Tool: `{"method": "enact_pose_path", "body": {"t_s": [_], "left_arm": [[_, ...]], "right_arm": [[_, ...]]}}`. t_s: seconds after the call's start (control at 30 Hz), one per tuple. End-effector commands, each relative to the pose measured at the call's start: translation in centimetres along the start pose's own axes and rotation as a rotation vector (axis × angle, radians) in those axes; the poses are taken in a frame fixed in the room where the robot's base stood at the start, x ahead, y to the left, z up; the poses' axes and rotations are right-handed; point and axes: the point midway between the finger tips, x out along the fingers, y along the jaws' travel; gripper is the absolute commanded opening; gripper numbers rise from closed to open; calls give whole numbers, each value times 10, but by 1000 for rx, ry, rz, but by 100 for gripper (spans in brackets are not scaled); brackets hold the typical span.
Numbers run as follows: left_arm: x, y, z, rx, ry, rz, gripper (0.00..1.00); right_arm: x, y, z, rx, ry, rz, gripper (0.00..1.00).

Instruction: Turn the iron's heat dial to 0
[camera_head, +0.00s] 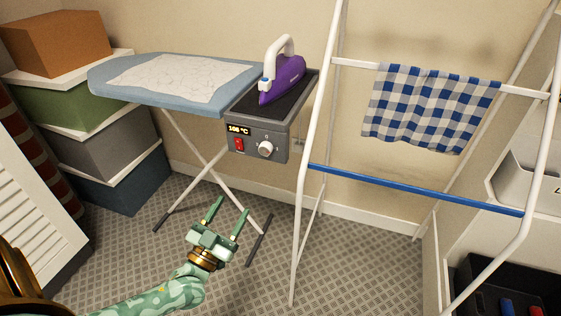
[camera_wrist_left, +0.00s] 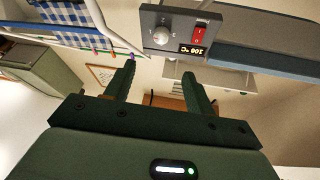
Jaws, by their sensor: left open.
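The purple iron (camera_head: 283,80) with a white handle rests on the dark top of a grey control box (camera_head: 277,139) at the ironing board's right end. The pale round heat dial (camera_head: 265,149) is on the box's front, beside a red switch (camera_head: 239,144). A small display (camera_head: 239,130) reads roughly 100 °C; the last digit is unclear. My left gripper (camera_head: 229,207) is open and empty, below and in front of the box, apart from the dial. In the left wrist view the dial (camera_wrist_left: 161,36) shows beyond the fingertips. My right gripper is not in view.
A white drying rack (camera_head: 318,120) with a blue bar and a checked cloth (camera_head: 425,108) stands close to the right of the box. The blue ironing board (camera_head: 115,80) extends left. Stacked boxes (camera_head: 118,150) stand at the left.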

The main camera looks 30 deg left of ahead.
Motion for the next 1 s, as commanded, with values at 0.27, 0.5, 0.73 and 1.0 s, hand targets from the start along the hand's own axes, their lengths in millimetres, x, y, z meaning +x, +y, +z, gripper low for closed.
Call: {"method": "enact_pose_path", "body": {"t_s": [0.27,0.5,0.73,1.0], "left_arm": [[37,-1,2,27,7,-5,54],[98,0,4,26,4,-3,54],[143,0,3,26,2,-2,54],[162,0,1,26,1,-2,54]], "right_arm": [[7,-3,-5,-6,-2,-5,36],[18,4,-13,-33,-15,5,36],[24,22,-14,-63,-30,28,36],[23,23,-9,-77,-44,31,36]]}}
